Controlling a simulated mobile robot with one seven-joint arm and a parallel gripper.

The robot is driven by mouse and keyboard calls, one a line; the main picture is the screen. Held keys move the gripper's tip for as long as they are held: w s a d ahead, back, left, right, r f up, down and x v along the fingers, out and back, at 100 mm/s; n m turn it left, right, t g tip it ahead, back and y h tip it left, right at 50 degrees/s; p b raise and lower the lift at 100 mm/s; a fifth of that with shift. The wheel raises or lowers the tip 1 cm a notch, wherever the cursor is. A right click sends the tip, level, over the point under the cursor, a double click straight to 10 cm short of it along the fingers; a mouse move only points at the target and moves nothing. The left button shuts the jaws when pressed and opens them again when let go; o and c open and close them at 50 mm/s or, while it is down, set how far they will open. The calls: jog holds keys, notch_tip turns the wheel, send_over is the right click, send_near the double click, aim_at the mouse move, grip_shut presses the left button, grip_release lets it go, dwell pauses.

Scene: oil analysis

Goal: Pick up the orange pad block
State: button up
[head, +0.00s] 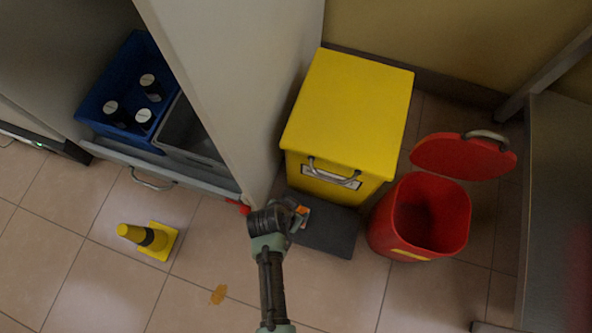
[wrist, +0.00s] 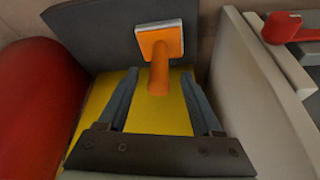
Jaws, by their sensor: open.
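The orange pad block (wrist: 160,42) shows at the upper middle of the wrist view, with a pale grey rim around its orange face. An orange stem (wrist: 158,78) runs from it toward me. My gripper (wrist: 159,76) is open, with one finger on each side of the stem's line. I cannot tell whether the fingers touch it. In the head view a small orange part (head: 300,213) shows beside the end of my arm, at the dark grey board; my wrist hides much of that spot, and the fingertips are not clear there.
A yellow box (head: 350,115) stands behind the dark board (head: 330,231). A red bin (head: 420,220) with its lid up is at right. A grey cabinet wall (head: 235,80) is close at left. A yellow cone (head: 151,238) and an orange spill (head: 219,294) are on the floor.

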jog(key=b+x, duration=0.4)
jog(key=shift+f, duration=0.2)
jog(key=shift+w+d+f+b, duration=0.15)
jog(key=shift+f+b, duration=0.2)
jog(key=shift+b, duration=0.2)
grip_shut()
jog(key=shift+r, duration=0.1)
